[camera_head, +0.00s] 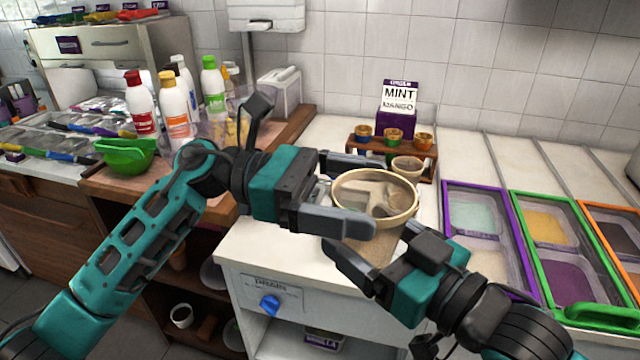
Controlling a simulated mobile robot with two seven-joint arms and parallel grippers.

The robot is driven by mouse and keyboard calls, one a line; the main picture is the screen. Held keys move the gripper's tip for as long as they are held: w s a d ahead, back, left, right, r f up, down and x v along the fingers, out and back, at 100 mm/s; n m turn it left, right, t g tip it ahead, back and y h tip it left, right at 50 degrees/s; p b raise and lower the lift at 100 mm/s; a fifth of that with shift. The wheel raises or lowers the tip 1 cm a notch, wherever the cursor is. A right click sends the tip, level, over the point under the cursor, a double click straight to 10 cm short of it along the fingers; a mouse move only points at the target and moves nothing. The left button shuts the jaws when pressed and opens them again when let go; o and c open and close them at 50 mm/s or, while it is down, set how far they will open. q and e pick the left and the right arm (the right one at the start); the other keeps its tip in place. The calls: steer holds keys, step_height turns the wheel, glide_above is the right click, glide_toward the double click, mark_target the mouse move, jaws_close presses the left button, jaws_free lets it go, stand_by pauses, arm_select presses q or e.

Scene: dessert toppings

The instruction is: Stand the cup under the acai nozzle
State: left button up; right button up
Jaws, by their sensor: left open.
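A large cup (382,243) with a tan rim and see-through sides is at the front of the white counter, between my two grippers. Its base is hidden. My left gripper (362,195) is open, one finger behind the rim and one across its front side. My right gripper (368,236) comes from the lower right, its fingertips apart on either side of the cup's lower body. I cannot tell whether it grips the cup. A white wall unit (265,14) hangs at the top; no nozzle marked acai can be made out.
A wooden stand (430,152) with small cups and a mint and mango sign (398,97) are behind the cup. Framed topping bins (480,215) lie right. Bottles (140,100) and a green bowl (127,153) stand left. A blue knob (269,305) sticks out of the counter's front.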

arm_select(q)
steer(key=shift+s+d, duration=0.15)
steer(key=shift+d, duration=0.2)
steer(key=shift+c, duration=0.2)
steer(key=c, duration=0.6)
arm_select(e)
steer(key=o, duration=0.9)
steer(key=shift+c, duration=0.2)
steer(key=shift+f, duration=0.1)
